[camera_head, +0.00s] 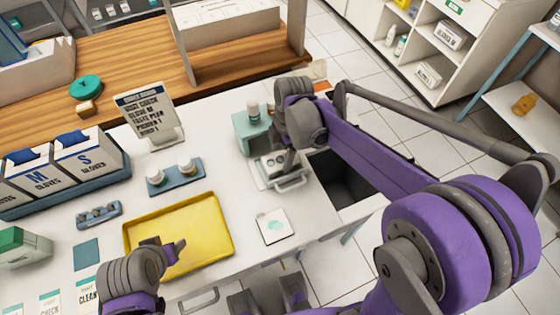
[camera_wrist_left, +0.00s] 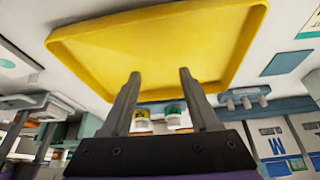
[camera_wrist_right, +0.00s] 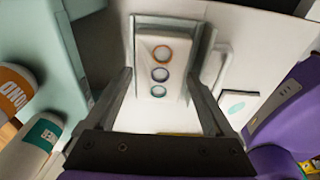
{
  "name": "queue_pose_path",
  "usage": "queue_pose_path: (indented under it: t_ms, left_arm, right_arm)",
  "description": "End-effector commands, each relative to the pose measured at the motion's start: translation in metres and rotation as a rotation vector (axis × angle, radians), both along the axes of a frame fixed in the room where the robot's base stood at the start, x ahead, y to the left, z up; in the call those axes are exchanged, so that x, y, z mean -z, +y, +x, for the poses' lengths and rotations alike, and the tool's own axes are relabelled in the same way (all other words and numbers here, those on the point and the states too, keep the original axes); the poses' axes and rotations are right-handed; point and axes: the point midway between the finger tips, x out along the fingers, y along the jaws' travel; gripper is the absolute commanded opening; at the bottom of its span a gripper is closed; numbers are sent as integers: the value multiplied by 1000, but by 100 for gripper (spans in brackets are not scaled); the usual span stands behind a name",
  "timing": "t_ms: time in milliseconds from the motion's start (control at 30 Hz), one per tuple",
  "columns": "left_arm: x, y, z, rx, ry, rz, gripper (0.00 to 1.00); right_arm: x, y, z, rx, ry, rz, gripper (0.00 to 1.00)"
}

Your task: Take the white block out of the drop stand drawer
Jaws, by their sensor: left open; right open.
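The white block (camera_wrist_right: 160,65), with several coloured rings on its face, lies in the pulled-out pale drawer (camera_wrist_right: 205,25) in the right wrist view. In the head view the block (camera_head: 270,163) is partly hidden by my right gripper (camera_head: 287,160). The drawer's handle (camera_head: 291,184) faces the front, and the teal drop stand (camera_head: 247,132) is behind it. My right gripper (camera_wrist_right: 158,80) is open over the drawer, its fingers either side of the block in the picture; contact cannot be told. My left gripper (camera_head: 164,249) is open and empty above the yellow tray (camera_wrist_left: 160,45).
A white card (camera_head: 271,227) lies in front of the drawer. A dark opening (camera_head: 341,183) is to its right. A blue holder (camera_head: 175,176) with two small bottles, a sign (camera_head: 147,112) and glove boxes (camera_head: 88,163) stand to the left. Bottles (camera_wrist_right: 38,142) stand near my right gripper.

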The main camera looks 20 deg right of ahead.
Motion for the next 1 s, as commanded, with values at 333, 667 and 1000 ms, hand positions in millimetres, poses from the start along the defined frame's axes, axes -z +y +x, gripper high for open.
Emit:
queue_pose_path:
  t_ms: [333, 667, 1000]
  left_arm:
    - [1, 0, 0, 0, 1, 0, 61]
    - [1, 0, 0, 0, 1, 0, 61]
    - [1, 0, 0, 0, 0, 0, 61]
  right_arm:
    - [13, 2, 0, 0, 0, 0, 88]
    - [13, 2, 0, 0, 0, 0, 32]
    - [11, 2, 0, 1, 0, 0, 12]
